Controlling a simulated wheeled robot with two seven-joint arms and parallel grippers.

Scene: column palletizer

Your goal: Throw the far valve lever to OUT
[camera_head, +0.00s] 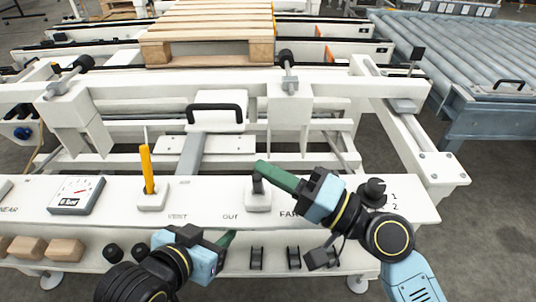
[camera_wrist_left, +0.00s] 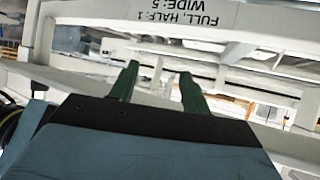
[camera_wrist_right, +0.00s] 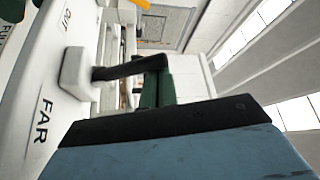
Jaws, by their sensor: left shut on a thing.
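The far valve lever (camera_head: 257,186) is a short black handle on a white base (camera_head: 258,202), between the OUT and FAR labels on the white panel. It looks near upright, and I cannot tell its exact setting. My right gripper (camera_head: 262,168) has its green fingers together at the handle's top; in the right wrist view the fingers (camera_wrist_right: 155,84) meet the handle's end (camera_wrist_right: 140,68), apparently touching. My left gripper (camera_head: 228,238) is low at the panel's front edge.
A black knob (camera_head: 374,190) is by the 1 and 2 marks. Boxes (camera_head: 65,250) sit on the lower shelf. A wooden pallet (camera_head: 208,30) and a roller conveyor (camera_head: 450,60) lie behind.

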